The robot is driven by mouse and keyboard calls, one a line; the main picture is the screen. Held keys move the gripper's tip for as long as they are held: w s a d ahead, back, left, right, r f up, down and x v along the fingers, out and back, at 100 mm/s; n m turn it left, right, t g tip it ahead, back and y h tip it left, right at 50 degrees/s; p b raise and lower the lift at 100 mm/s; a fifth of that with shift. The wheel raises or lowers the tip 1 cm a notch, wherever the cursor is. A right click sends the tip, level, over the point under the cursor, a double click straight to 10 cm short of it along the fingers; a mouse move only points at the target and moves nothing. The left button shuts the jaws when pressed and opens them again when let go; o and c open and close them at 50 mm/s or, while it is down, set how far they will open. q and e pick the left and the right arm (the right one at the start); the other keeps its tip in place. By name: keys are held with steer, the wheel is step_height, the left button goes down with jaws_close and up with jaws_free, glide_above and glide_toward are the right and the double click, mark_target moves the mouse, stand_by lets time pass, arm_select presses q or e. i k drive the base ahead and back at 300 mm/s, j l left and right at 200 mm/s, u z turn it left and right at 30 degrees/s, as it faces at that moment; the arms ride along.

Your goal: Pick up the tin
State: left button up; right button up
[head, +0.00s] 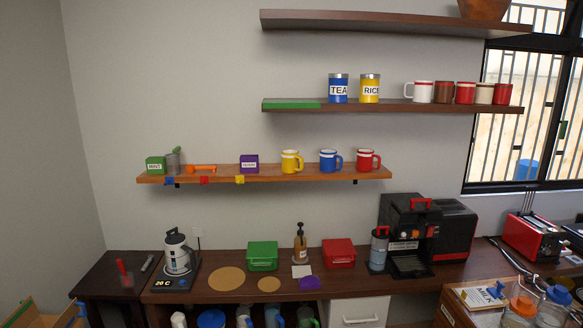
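Several container-like things could be the tin, and I cannot tell which one is meant. A blue cylinder marked TEA (338,89) and a yellow cylinder marked RICE (369,89), both with silvery lids, stand upright on the middle shelf. A green box marked MINT (155,166) and a purple labelled box (249,164) sit on the lower shelf. On the counter are a green lidded box (262,257) and a red lidded box (338,253). Neither of my grippers shows in the head view.
The counter (350,280) holds a kettle (177,252), a pump bottle (300,243), a coffee machine (410,235) and a red toaster (530,236). Mugs (328,161) stand on the lower shelf. Glass jars (552,308) crowd the bottom right. The middle shelf is clear between RICE and the mugs.

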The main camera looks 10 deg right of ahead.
mark_target(369, 86)
steer(key=i+l, duration=0.2)
steer(key=i, duration=0.3)
steer(key=i+l+z, duration=0.1)
steer(key=i, duration=0.35)
steer(key=i+l, duration=0.3)
steer(key=i, duration=0.2)
steer(key=i+l, duration=0.1)
steer(key=l, duration=0.25)
steer(key=i+l, duration=0.1)
steer(key=l, duration=0.3)
steer(key=i+l+z, duration=0.1)
steer(key=l, duration=0.25)
steer(key=i+l, duration=0.15)
steer(key=l, duration=0.2)
steer(key=k+j, duration=0.15)
